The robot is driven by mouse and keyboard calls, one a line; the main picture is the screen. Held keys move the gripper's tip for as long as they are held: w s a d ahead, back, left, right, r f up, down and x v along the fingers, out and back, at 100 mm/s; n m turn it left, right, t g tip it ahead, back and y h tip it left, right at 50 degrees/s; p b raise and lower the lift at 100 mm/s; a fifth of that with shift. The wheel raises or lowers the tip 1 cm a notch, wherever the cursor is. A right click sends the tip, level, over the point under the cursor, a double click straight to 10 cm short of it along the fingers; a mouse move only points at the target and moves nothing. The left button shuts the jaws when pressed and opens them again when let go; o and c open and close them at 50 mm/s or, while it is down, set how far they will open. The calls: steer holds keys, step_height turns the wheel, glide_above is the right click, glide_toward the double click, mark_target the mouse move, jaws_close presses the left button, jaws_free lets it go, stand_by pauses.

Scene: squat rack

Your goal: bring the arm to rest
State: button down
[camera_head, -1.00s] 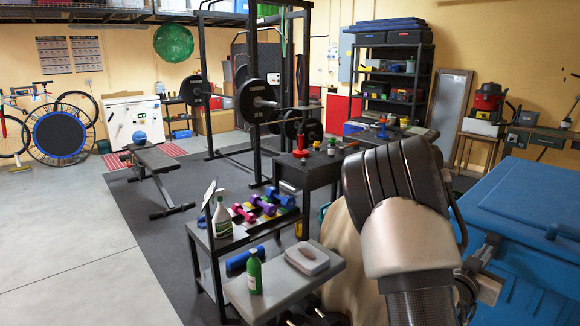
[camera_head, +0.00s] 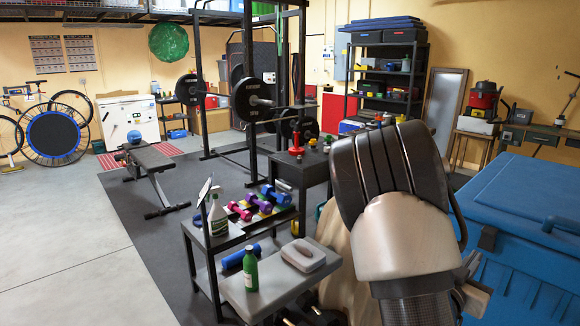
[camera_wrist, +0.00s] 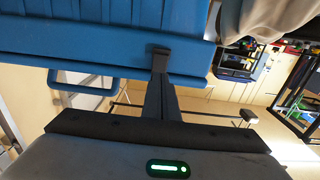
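My arm shows large in the right half of the head view, with a black ribbed section above a pale metal link. My gripper shows in the wrist view (camera_wrist: 161,62), where its dark fingers lie together in the middle with nothing seen between them. It looks shut and empty. Beyond the fingertips is the side of a blue lidded bin (camera_wrist: 100,30), which also stands at the right of the head view (camera_head: 530,220). I cannot tell the gap between fingertips and bin. In the head view my arm hides most of my gripper.
A low shelf unit (camera_head: 262,290) with a green bottle (camera_head: 250,272), spray bottle and dumbbells stands left of my arm. A dark table (camera_head: 300,172) and squat rack (camera_head: 250,100) are behind it. A weight bench (camera_head: 150,160) stands farther left. Open grey floor (camera_head: 60,240) lies at left.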

steer(key=shift+v, duration=0.85)
steer(key=a+r+n+g+y, duration=0.1)
steer(key=a+n+y, duration=0.1)
steer(key=a+y, duration=0.6)
steer(key=a+r+n+y, duration=0.2)
steer(key=a+y, duration=0.2)
steer(key=a, duration=0.8)
steer(key=s+a+r+n+g+y, duration=0.1)
steer(key=s+a+r+n+g, duration=0.15)
steer(key=s, duration=0.45)
steer(key=s+a+r+n+g, duration=0.1)
steer(key=s+a+n, duration=0.15)
steer(key=s, duration=0.45)
steer(key=s+a+r+n+g+y, duration=0.1)
steer(key=s+a, duration=0.2)
steer(key=s, duration=0.4)
step_height(320, 180, up, 22)
steer(key=p, duration=2.1)
steer(key=shift+s+d, duration=0.15)
steer(key=shift+d, duration=0.05)
